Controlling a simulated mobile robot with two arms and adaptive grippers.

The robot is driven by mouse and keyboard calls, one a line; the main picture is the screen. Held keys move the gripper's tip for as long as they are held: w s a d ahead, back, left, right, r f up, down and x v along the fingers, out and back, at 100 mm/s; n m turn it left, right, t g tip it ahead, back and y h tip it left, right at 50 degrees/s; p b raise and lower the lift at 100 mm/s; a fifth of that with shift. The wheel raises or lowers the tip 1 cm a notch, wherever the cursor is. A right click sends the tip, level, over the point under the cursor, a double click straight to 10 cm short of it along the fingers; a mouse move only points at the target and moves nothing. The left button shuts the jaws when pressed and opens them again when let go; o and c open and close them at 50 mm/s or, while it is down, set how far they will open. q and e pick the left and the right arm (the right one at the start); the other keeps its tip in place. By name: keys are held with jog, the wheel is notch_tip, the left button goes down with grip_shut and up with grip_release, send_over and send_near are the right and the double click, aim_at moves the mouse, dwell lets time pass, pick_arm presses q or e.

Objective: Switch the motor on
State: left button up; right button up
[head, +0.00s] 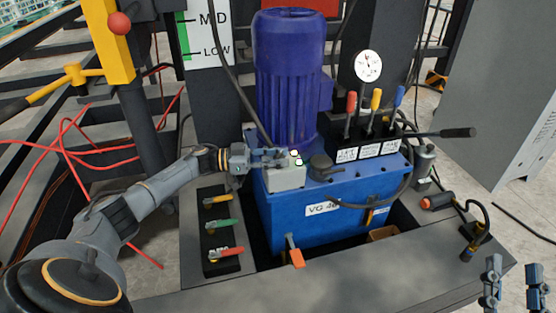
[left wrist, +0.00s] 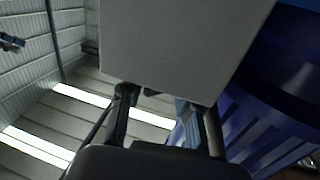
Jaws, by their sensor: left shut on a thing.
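The blue ribbed motor (head: 285,75) stands upright on the blue VG 46 tank (head: 320,215). A small light-grey switch box (head: 285,178) sits at the tank's top left corner, with white and green buttons on top. My left gripper (head: 272,157) is at the box's upper left edge, in front of the motor's foot, with its fingers shut on the box. In the left wrist view the grey box (left wrist: 180,45) fills the upper middle between the fingers and hides part of them; the exact contact is hidden. My right gripper (head: 513,285) is at the lower right corner, fingers apart and empty.
Red, yellow and blue levers (head: 374,115) and a gauge (head: 368,66) stand right of the motor. Orange, green and red valve handles (head: 220,225) lie below my left arm. Red cables (head: 75,135) hang at the left.

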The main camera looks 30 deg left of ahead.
pick_arm(q)
jog(key=shift+d+f, duration=0.1)
jog(key=shift+f, duration=0.05)
jog(key=shift+s, duration=0.1)
jog(key=o, duration=1.1)
jog(key=shift+o, duration=0.2)
jog(key=v, duration=1.2)
